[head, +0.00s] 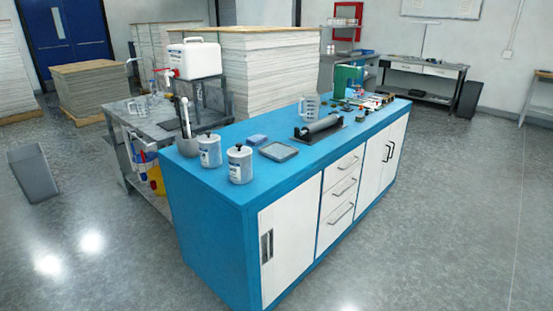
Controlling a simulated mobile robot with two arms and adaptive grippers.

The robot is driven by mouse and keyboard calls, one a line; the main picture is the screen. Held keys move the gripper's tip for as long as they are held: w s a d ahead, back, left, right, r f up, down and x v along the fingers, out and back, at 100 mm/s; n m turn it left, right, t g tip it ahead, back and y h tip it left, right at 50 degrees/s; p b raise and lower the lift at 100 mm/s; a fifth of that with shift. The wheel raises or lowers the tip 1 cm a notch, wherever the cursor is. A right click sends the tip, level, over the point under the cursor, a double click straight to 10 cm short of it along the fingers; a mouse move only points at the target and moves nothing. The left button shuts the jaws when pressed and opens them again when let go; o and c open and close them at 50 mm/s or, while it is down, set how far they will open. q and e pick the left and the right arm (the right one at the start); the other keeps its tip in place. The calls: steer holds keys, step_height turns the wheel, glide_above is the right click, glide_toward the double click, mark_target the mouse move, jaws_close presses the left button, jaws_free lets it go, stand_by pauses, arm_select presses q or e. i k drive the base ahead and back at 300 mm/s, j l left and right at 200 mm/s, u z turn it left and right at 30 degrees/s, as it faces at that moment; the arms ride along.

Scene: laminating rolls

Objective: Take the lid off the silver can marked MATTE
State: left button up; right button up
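Two silver cans stand upright on the near left end of the blue counter (215,200): a back one (209,155) and a front one (240,168). Each has a lid with a dark knob on top and a pale label with dark print. The print is too small to read, so I cannot tell which can is marked MATTE. Both lids appear to sit on their cans. Neither of my grippers is in view.
A roller (320,127) and a clear jug (310,106) stand farther along. The floor in front of the counter is clear.

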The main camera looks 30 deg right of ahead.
mark_target(240, 151)
steer(key=i+j+z, duration=0.2)
steer(key=j+z, duration=0.15)
steer(key=z, duration=0.15)
steer(key=i+j+z, duration=0.1)
steer(key=j+z, duration=0.95)
steer(key=j, duration=0.7)
steer(key=k+j+z, duration=0.1)
steer(key=j, duration=0.65)
steer(key=j+z, duration=0.15)
steer(key=j, duration=0.65)
steer(key=k, duration=0.05)
